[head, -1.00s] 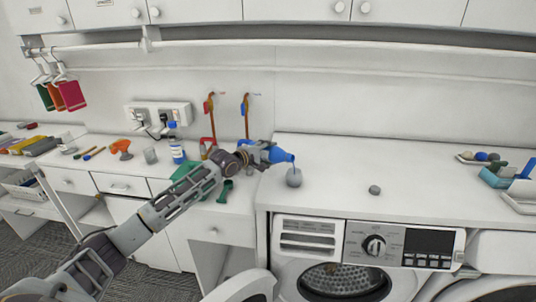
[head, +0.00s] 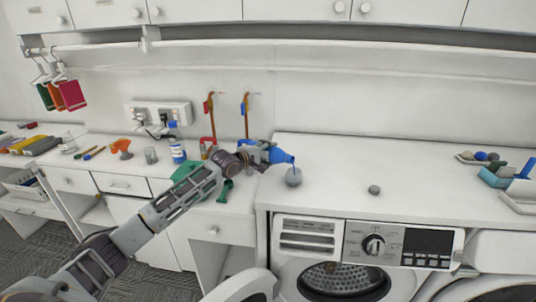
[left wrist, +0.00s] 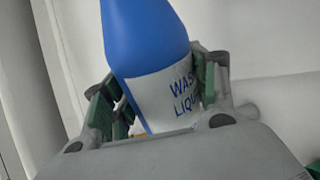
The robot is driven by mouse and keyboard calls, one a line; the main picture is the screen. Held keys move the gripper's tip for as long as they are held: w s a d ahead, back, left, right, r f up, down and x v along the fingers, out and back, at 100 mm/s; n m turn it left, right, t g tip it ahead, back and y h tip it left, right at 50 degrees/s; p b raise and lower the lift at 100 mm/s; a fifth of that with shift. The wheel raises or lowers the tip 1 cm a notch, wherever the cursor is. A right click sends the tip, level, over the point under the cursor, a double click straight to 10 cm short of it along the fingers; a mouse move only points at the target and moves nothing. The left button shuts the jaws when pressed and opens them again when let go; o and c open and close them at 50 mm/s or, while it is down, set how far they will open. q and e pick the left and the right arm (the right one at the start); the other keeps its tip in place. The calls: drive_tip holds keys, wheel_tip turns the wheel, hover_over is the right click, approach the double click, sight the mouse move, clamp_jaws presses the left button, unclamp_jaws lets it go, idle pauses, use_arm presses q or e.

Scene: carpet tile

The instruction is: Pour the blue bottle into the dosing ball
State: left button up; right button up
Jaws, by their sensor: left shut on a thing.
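The blue bottle (head: 279,156) is tilted well over in my left gripper (head: 263,155), its mouth pointing right, just above the grey dosing ball (head: 293,177). The dosing ball sits near the left end of the white top over the washing machine. A thin link shows between the bottle's mouth and the ball, too small to tell what it is. In the left wrist view the bottle (left wrist: 148,45) has a white label (left wrist: 166,97) with blue letters, and the green-padded fingers close on both its sides. My right gripper is out of view.
A small grey lid-like disc (head: 374,190) lies right of the ball. A blue tray (head: 497,178) and a dish with balls (head: 470,157) stand at the far right. A white-and-blue bottle (head: 177,150) and an orange spray head (head: 121,148) stand left.

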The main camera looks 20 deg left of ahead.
use_arm(q)
drive_tip(key=shift+r, duration=0.15)
idle(0.3)
drive_tip(key=shift+r+p, duration=0.15)
drive_tip(key=shift+p, duration=0.35)
drive_tip(key=shift+r+n+h+p, duration=0.4)
drive_tip(key=shift+n+p, duration=0.4)
drive_tip(key=shift+p, duration=0.25)
drive_tip(key=shift+r+p, duration=0.1)
drive_tip(key=shift+p, duration=1.15)
